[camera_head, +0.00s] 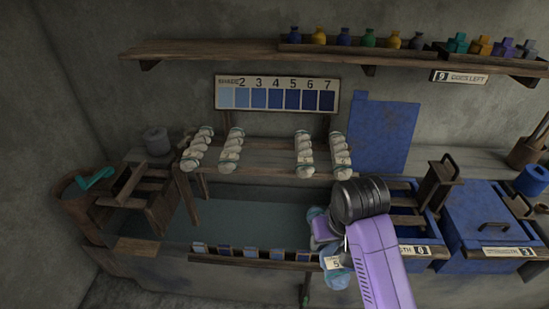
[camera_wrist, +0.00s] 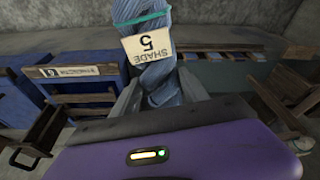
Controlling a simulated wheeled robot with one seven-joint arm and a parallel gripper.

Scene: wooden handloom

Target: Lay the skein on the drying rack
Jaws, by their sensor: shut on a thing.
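My gripper (camera_head: 326,229) is in front of the vat's right end. It is shut on a twisted blue skein (camera_wrist: 160,75) with a teal tie and a tag reading "SHADE 5". The skein shows beside and below the gripper in the head view (camera_head: 338,279), partly hidden by my arm. In the wrist view the grey fingers (camera_wrist: 160,95) stand on both sides of it. I cannot tell for sure which structure is the drying rack; a slatted wooden frame (camera_head: 132,187) stands at the vat's left end.
Several pale skeins lie on a wooden shelf (camera_head: 262,158) behind the liquid-filled vat (camera_head: 250,215). A shade card (camera_head: 277,97) hangs above. Blue lidded vats (camera_head: 490,225) stand right. Small shade swatches line the front ledge (camera_head: 225,259). A bucket (camera_head: 85,203) stands far left.

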